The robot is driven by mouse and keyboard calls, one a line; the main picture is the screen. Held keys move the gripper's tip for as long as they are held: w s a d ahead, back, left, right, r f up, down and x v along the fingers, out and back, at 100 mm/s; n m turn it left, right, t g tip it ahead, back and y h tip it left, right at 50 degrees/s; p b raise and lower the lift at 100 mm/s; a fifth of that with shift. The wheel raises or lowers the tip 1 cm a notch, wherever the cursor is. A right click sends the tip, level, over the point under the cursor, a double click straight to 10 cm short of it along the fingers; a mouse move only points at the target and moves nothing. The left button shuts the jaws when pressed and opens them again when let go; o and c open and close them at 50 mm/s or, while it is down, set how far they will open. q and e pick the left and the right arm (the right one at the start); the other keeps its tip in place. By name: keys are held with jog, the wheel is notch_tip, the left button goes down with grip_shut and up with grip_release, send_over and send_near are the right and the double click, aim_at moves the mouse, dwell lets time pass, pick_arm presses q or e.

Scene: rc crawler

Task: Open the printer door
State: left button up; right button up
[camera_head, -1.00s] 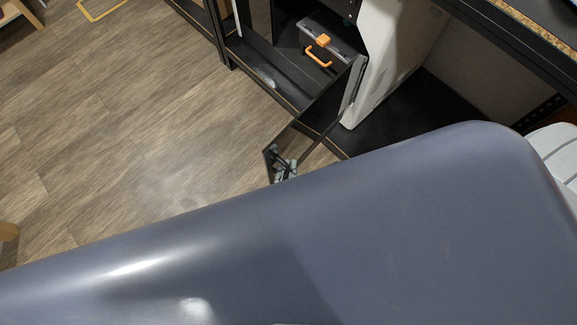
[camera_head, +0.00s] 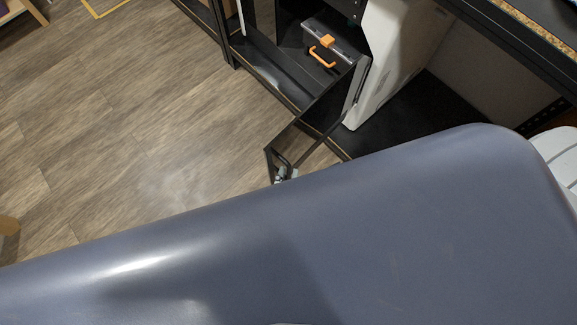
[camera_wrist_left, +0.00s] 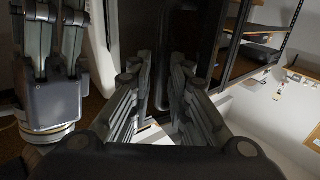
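The printer door (camera_head: 318,112), a dark glossy panel with a thin frame, stands swung out from the black unit in the head view, over the floor. My left gripper (camera_head: 284,176) shows only as a small grey piece at the door's near lower corner; my grey body hides the rest. In the left wrist view, my left gripper's two fingers (camera_wrist_left: 160,75) are apart, with a dark upright panel beyond them. I cannot tell whether they touch it. My right gripper (camera_wrist_left: 55,35) is at the upper left of that view, its tips near the frame edge.
A case with an orange handle (camera_head: 322,55) sits inside the black unit. A white panel (camera_head: 385,60) stands right of the door. A black table edge (camera_head: 515,45) runs along the upper right. Wood floor (camera_head: 130,130) at left is mostly clear.

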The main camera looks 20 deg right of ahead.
pick_arm(q)
jog(key=v, duration=1)
jog(key=shift+w, duration=0.1)
